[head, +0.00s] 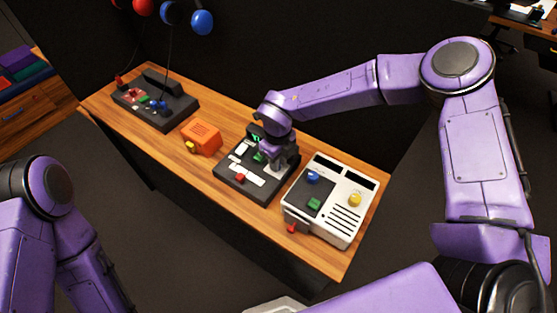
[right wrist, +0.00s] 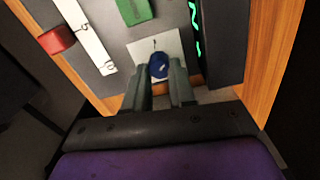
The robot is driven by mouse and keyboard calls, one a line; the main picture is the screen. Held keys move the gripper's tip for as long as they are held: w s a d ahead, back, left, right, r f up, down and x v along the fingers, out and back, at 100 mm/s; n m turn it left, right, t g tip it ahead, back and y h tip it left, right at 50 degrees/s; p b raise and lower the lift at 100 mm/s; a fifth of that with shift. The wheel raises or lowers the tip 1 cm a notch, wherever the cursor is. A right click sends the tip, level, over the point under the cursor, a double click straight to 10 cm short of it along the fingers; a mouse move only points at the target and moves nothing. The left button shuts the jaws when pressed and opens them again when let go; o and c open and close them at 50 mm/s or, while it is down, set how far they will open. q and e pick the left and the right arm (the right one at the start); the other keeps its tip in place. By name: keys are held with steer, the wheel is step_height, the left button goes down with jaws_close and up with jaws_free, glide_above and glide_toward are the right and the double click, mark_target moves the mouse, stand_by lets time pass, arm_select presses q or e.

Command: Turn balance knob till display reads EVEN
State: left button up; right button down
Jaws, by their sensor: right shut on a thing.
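The dark control panel (head: 262,192) sits mid-bench in the head view, partly hidden under my right gripper (head: 268,158). In the right wrist view, a blue knob (right wrist: 158,62) stands on a white square plate (right wrist: 138,48) with a short black mark. The fingers of my right gripper (right wrist: 160,78) are shut on this knob, one on each side. A dark display (right wrist: 222,40) beside it shows part of a bright green trace; no readable word shows. My left arm shows at the left of the head view, but its gripper is out of view.
The panel also has a red knob (right wrist: 56,40), a white strip (right wrist: 88,35) and a green block (right wrist: 134,10). A white console (head: 326,225) stands close on the right, an orange box (head: 201,137) on the left, and another dark panel (head: 172,110) farther left.

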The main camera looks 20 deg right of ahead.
steer(key=m+b, duration=0.1)
steer(key=m, duration=0.2)
steer(key=shift+a+f+b, duration=0.1)
steer(key=shift+f+b, duration=0.1)
steer(key=shift+b, duration=0.1)
steer(key=shift+r+m+b, duration=0.1)
steer(key=shift+m+b, duration=0.6)
steer(key=shift+m, duration=1)
steer(key=c, duration=0.9)
jaws_free()
steer(key=shift+c, duration=0.2)
steer(key=shift+w, duration=0.2)
step_height(320, 180, up, 10)
steer(key=b, duration=0.2)
steer(key=shift+r, duration=0.2)
